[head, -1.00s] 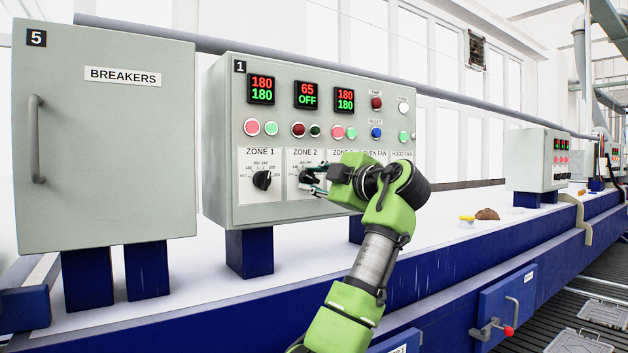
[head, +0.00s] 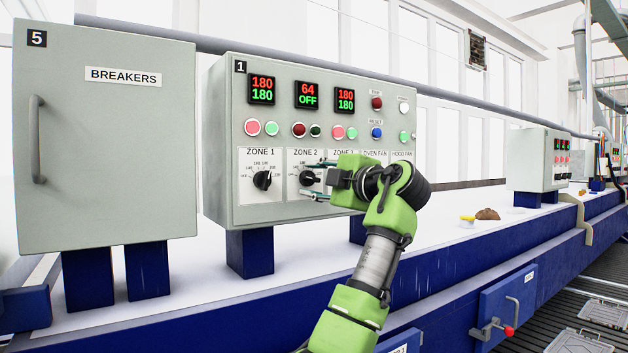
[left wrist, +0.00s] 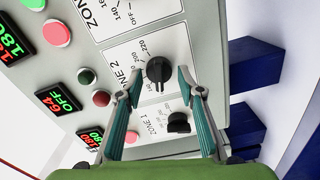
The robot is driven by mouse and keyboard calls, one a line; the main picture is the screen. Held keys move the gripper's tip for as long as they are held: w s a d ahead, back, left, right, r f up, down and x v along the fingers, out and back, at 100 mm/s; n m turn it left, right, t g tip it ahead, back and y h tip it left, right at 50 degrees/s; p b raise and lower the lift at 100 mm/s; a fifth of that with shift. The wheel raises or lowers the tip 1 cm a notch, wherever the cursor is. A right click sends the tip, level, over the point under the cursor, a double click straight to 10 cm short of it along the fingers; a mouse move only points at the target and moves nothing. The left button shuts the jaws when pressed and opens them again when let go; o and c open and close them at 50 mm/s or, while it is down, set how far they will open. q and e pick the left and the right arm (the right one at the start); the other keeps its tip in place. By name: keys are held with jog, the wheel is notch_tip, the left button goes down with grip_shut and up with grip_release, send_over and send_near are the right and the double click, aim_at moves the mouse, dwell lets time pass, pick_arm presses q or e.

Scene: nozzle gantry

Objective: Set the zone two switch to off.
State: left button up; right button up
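The zone two switch is a black rotary knob (head: 306,177) under the ZONE 2 label on the grey control panel (head: 225,150). The same knob (left wrist: 158,70) is clear in the left wrist view, but I cannot read its exact setting. The zone two display (head: 307,95) shows 64 in red over OFF in green. My left gripper (head: 307,181) is open in front of the panel. In the left wrist view its teal fingers (left wrist: 158,83) are spread on either side of the knob, with gaps showing. My right gripper is not in view.
The ZONE 1 knob (head: 262,180) is close to the left. My left arm covers much of the ZONE 3 and oven fan switches. Lit buttons (head: 252,127) sit above the dials. A BREAKERS cabinet (head: 105,190) stands further left.

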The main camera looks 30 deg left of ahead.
pick_arm(q)
jog(key=v, duration=1.2)
dwell(0.6)
